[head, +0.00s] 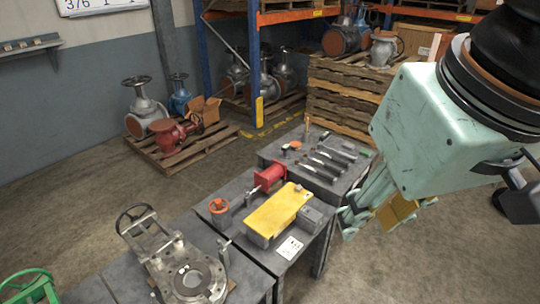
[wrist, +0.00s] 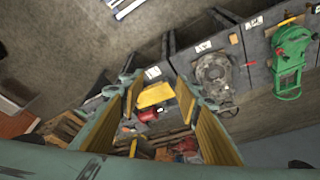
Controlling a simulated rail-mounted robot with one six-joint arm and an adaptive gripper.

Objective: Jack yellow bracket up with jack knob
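The yellow bracket (head: 277,209) is a flat plate on a grey steel table, beside a grey block. An orange round knob (head: 218,206), likely the jack knob, stands at the table's left rear, left of the bracket. Whether it joins the bracket's jack is too small to tell. My gripper (head: 376,212) hangs at the right of the head view, right of the table and apart from both. In the wrist view its fingers (wrist: 160,86) are spread wide with nothing held. The yellow bracket (wrist: 155,95) shows between them, farther off. I cannot make out the knob there.
A red flanged part (head: 269,177) lies behind the bracket. A table with several dark tools (head: 330,160) stands behind. A grey flanged valve (head: 190,275) with a handwheel is at front left. Pallets (head: 185,148) stand at the back. Open floor lies right of the tables.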

